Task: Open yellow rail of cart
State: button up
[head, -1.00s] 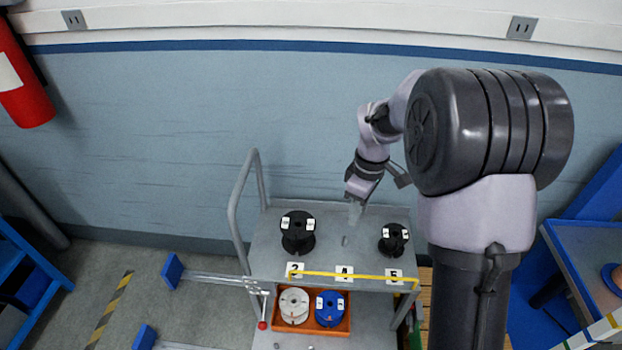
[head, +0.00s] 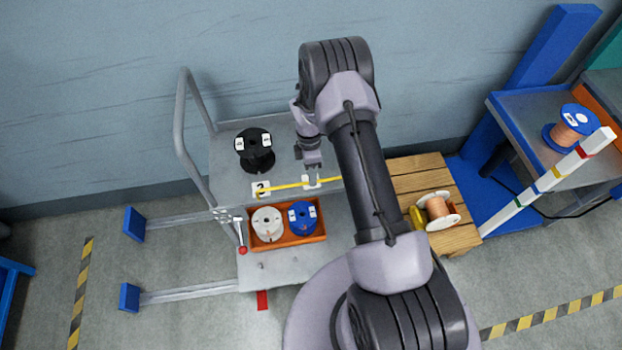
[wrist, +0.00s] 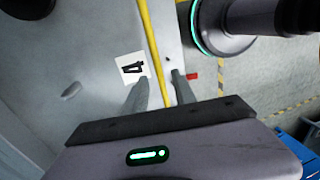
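The yellow rail (head: 283,186) runs along the front edge of the cart's grey top shelf (head: 225,160). In the wrist view the yellow rail (wrist: 151,40) passes between the two fingers of my gripper (wrist: 160,80). The fingers stand apart, with a gap on each side of the rail.
A black spool (head: 255,150) stands on the top shelf. An orange bin (head: 288,240) below holds a white spool (head: 267,223) and a blue spool (head: 302,217). A wooden pallet (head: 415,175) with a copper spool (head: 437,208) is right of the cart.

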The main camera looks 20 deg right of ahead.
jog(key=shift+s+f, duration=0.1)
jog(key=shift+f, duration=0.45)
grip_shut()
dwell(1.0)
